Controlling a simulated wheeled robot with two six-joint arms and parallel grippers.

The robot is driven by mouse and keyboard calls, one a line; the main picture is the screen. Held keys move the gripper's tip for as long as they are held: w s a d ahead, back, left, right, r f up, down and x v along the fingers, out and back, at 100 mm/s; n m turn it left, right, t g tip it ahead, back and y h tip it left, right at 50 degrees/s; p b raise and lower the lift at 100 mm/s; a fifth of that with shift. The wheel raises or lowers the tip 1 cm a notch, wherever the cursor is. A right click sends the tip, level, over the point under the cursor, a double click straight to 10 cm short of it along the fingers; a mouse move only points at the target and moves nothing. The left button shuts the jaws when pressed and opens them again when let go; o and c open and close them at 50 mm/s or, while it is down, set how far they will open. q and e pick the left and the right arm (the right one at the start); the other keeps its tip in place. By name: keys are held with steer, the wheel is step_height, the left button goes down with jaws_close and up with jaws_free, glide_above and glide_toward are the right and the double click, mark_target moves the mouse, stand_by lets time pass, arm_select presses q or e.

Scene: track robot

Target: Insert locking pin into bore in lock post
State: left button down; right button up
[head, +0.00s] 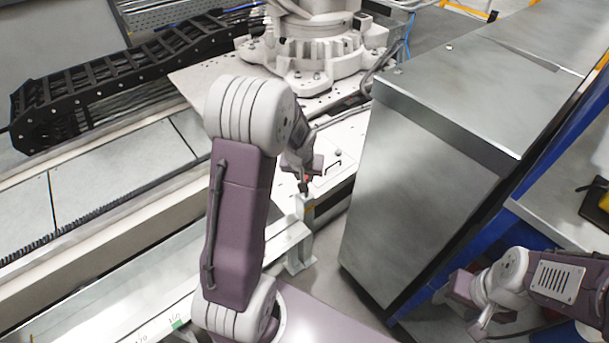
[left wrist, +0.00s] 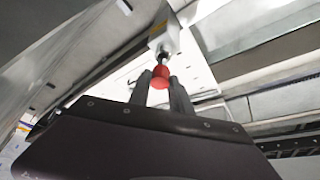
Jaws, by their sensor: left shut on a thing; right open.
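The locking pin has a red ball knob (left wrist: 160,78) and a short metal part, seen in the left wrist view. My left gripper (left wrist: 158,88) is shut on it, one finger on each side of the knob. The lock post (head: 301,240) is a pale upright post beside the rail in the head view. Its head (left wrist: 163,32) shows in the left wrist view, straight beyond the pin. The pin's metal part meets or overlaps the post head; how deep it sits in the bore I cannot tell. My right gripper (head: 464,304) is open and empty at the lower right, away from the post.
A large grey metal cabinet (head: 420,190) stands right of the post. A white robot base (head: 318,55) on a pale plate is behind it. A black cable chain (head: 110,80) runs at the upper left. A pale rail (head: 100,300) lies at the lower left.

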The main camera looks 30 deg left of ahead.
arm_select(q)
steer(key=shift+f+b, duration=1.75)
steer(key=shift+f, duration=0.15)
steer(key=c, duration=1.1)
jaws_free()
steer(key=p+v, duration=0.4)
steer(key=v, duration=0.5)
steer(key=shift+p, duration=0.4)
